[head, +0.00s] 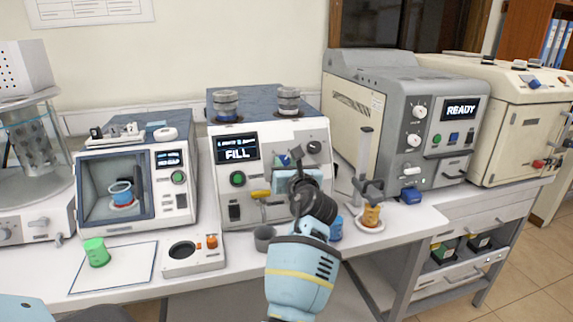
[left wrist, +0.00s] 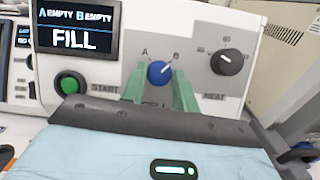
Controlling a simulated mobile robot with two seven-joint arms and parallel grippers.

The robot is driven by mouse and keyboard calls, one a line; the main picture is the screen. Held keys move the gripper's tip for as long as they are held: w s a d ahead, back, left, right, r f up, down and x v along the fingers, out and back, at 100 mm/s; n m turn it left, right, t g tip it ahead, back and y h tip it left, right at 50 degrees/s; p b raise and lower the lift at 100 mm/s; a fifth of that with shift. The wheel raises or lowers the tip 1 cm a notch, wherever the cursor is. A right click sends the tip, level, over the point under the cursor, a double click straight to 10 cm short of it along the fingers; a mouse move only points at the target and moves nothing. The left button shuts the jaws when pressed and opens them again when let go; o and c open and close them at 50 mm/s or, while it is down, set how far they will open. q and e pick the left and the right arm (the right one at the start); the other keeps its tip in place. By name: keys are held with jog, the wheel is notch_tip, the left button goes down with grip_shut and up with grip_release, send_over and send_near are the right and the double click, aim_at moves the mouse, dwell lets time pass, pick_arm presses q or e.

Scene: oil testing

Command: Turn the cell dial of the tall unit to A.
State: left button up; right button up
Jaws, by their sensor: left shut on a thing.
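The tall unit (head: 270,140) stands mid-bench with two metal cells on top. Its screen (head: 237,149) shows FILL, and in the left wrist view the screen (left wrist: 77,28) reads A EMPTY, B EMPTY, FILL. The blue cell dial (left wrist: 159,72) sits between the letters A and B, and its white mark points to the upper right, toward B. My left gripper (left wrist: 161,84) is shut on this dial, one green finger on each side. In the head view the left gripper (head: 296,157) partly covers the dial area. My right gripper is not in view.
Right of the dial is a black HEAT knob (left wrist: 228,60); left is a green START button (left wrist: 69,85). A grey cup (head: 264,238) and an amber beaker on a stand (head: 371,216) are near the arm. A green cup (head: 97,252) stands on a white mat at left.

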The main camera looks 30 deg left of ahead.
pick_arm(q)
jog(key=shift+r+n+g+y+p, duration=0.25)
jog(key=shift+n+g+y+p, duration=0.2)
jog(key=shift+n, duration=0.85)
jog(key=shift+w+f+n+g, duration=0.1)
jog(key=shift+n+g, duration=0.45)
jog(key=shift+n, duration=0.55)
jog(key=n+g+y, duration=0.1)
jog(key=n, duration=0.2)
jog(key=shift+w+d+g, duration=0.1)
jog(key=shift+g, duration=0.3)
jog(key=n+g, duration=0.2)
jog(key=n, duration=0.2)
jog(key=shift+w+n, duration=0.1)
jog(key=shift+n, duration=0.3)
jog(key=n, duration=0.2)
jog(key=n+g+h, duration=0.1)
jog(key=n, duration=0.1)
jog(key=n+g, duration=0.1)
jog(key=n, duration=0.1)
jog(key=shift+w+r+h, duration=0.1)
jog(key=shift+r+h, duration=0.15)
jog(key=shift+h, duration=0.1)
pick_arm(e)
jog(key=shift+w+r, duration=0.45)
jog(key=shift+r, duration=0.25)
pick_arm(q)
jog(key=shift+n, duration=0.3)
